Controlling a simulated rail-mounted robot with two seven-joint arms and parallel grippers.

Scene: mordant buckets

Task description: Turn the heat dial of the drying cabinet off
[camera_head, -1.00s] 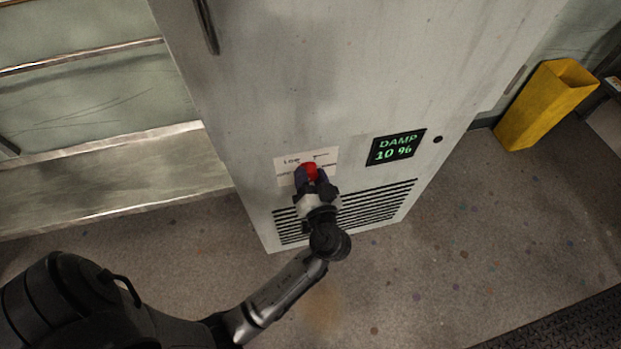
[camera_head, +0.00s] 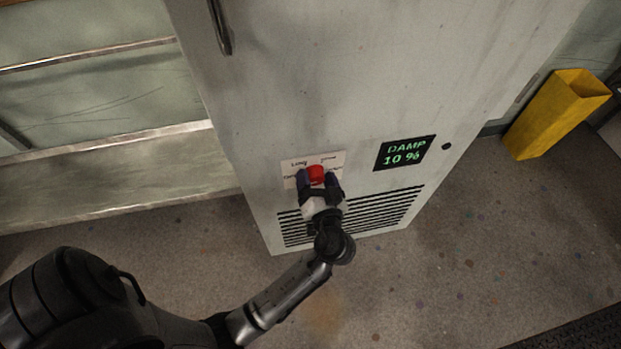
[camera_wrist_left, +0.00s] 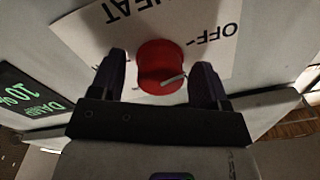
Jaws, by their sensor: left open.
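The drying cabinet (camera_head: 360,70) is a tall pale grey box with a dark display (camera_head: 404,152) reading "DAMP 10 %". Its heat dial (camera_head: 316,174) is a red round knob on a white label plate (camera_head: 334,158). In the left wrist view the dial (camera_wrist_left: 160,62) has a pale pointer mark, and the label (camera_wrist_left: 215,35) reads "HEAT" and "OFF", upside down. My left gripper (camera_head: 317,180) is open, with one dark finger on each side of the dial. The wrist view shows gaps between the fingers (camera_wrist_left: 158,82) and the knob. My right gripper is not in view.
A slatted vent (camera_head: 380,207) lies below the dial. A yellow open bin (camera_head: 550,115) stands on the floor to the right. A pale bench or shelf (camera_head: 110,170) is at the left. The speckled floor (camera_head: 440,275) in front of the cabinet is clear.

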